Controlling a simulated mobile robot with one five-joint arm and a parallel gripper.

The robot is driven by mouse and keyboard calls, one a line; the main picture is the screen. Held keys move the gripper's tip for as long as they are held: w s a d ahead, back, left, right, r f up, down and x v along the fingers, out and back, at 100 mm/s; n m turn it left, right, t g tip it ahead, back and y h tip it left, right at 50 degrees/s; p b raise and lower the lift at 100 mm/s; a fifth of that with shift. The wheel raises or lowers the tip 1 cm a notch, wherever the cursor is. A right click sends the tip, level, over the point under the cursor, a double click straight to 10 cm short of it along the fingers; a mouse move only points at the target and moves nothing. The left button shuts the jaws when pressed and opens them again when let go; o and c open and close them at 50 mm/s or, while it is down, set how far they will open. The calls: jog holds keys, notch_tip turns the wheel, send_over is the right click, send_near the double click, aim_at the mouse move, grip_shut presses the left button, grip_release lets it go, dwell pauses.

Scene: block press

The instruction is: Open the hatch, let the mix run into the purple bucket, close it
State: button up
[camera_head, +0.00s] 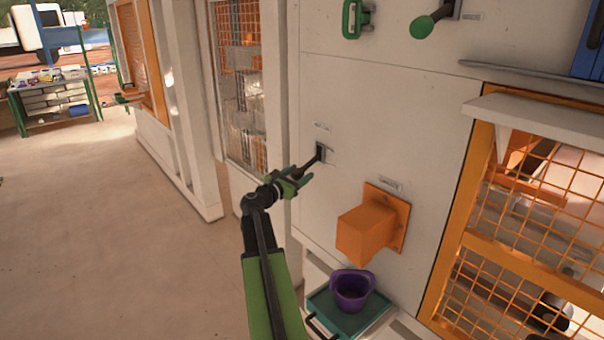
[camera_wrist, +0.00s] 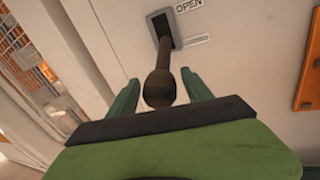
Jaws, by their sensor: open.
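The hatch lever (camera_head: 312,160) is a dark handle in a grey slot on the white machine panel. In the wrist view the lever's round knob (camera_wrist: 160,88) sits between the two green fingers, with a label reading OPEN above the slot. My gripper (camera_head: 296,178) is open around the knob, with a gap visible on each side; it also shows in the wrist view (camera_wrist: 160,92). The orange chute (camera_head: 368,230) sticks out of the panel to the lower right. The purple bucket (camera_head: 351,290) stands below it; its inside looks dark and its contents cannot be told.
The bucket stands on a teal tray (camera_head: 325,314) with a dark handle. An orange mesh guard (camera_head: 530,200) is at the right. A green-knobbed lever (camera_head: 422,26) and green handle (camera_head: 352,18) are higher up. The floor at left is clear.

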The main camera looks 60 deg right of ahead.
jog(key=shift+d, duration=0.7)
grip_shut()
